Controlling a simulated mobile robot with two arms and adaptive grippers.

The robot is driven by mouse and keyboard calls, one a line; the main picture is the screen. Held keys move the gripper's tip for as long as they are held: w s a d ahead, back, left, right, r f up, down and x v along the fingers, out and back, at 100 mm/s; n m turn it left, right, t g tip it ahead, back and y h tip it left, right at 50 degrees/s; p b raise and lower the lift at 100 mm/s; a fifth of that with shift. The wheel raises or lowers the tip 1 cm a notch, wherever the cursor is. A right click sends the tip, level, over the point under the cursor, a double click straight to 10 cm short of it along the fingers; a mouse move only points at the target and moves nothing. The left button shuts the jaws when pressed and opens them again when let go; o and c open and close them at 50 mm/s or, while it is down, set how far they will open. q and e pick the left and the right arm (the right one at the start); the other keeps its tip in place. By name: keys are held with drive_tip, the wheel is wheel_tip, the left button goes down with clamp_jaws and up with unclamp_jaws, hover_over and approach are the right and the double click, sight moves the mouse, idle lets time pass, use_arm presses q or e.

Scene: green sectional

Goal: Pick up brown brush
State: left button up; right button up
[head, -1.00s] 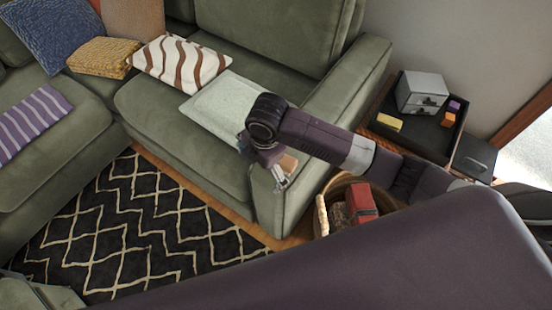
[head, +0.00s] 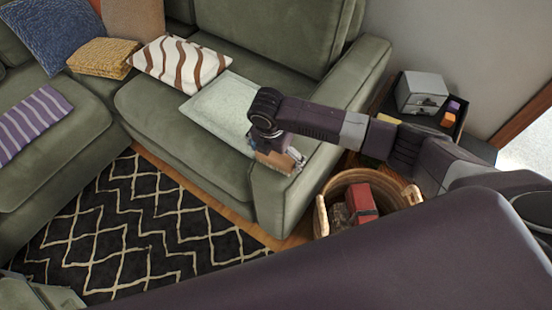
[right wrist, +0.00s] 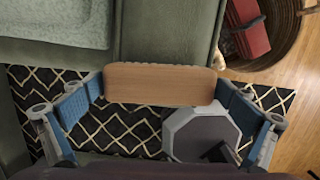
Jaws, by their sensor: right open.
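The brown brush (right wrist: 160,84) shows a flat, wood-coloured back in the right wrist view, lying crosswise between the two fingers of my right gripper (right wrist: 162,94). The fingers are spread wide, one at each end of the brush. In the head view my right gripper (head: 278,156) is over the front end of the sofa's right armrest, and the brown brush (head: 272,161) shows beside the fingers, partly covered. Whether the fingers touch the brush I cannot tell. My left gripper is not in view.
A wicker basket (head: 322,215) with a red item (head: 362,203) stands right of the armrest (head: 280,205). A pale green cushion (head: 215,108) lies on the seat. A dark side table with a grey drawer box (head: 421,92) is at the right. The patterned rug (head: 130,235) is clear.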

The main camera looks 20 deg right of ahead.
sight(276, 156)
drive_tip(key=shift+f, duration=0.25)
drive_tip(key=c, duration=0.9)
drive_tip(key=shift+r, duration=0.1)
wheel_tip(276, 156, up, 20)
drive_tip(key=o, duration=0.7)
drive_tip(key=c, duration=0.5)
